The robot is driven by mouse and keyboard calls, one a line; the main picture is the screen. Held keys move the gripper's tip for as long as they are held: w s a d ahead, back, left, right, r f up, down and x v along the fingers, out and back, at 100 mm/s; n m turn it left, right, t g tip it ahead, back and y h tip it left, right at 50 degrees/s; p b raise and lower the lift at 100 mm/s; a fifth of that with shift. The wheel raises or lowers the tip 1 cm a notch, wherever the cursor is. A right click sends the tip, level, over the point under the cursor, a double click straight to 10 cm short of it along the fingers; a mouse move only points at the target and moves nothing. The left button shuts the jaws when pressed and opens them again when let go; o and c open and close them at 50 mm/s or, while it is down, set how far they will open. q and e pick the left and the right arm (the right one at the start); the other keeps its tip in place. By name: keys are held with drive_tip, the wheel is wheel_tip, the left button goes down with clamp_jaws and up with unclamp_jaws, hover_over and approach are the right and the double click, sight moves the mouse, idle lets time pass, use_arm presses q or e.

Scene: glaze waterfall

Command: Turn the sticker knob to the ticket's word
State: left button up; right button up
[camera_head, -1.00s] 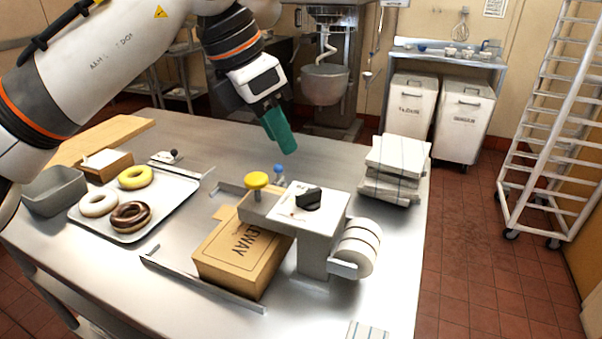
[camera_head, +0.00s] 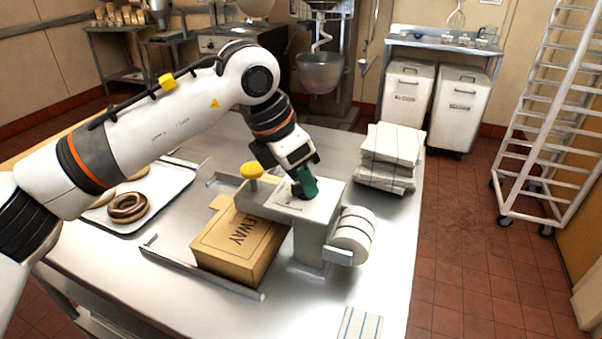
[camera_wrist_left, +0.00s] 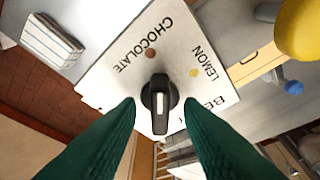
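The sticker knob (camera_wrist_left: 159,98) is black and elongated, with a pale mark on its lower half in the left wrist view. It sits on a white dial plate (camera_wrist_left: 110,75) printed CHOCOLATE with a brown dot, LEMON with a yellow dot, and a word starting "BE" that a finger partly hides. In the head view the plate (camera_head: 318,207) tops the grey machine, and my gripper covers the knob. My left gripper (camera_head: 305,191) has green fingers. In the left wrist view its fingertips (camera_wrist_left: 160,106) are apart on either side of the knob, with small gaps visible. I make out no ticket. My right gripper is not in view.
A yellow mushroom button (camera_head: 252,170) stands left of the plate. A cardboard box (camera_head: 237,243) lies beside the machine, and a roll (camera_head: 352,236) is on its right. Folded cloths (camera_head: 392,150) are stacked behind right. A donut tray (camera_head: 172,190) is at left, partly behind my arm.

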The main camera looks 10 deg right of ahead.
use_arm(q)
drive_tip(key=c, duration=0.6)
clamp_jaws()
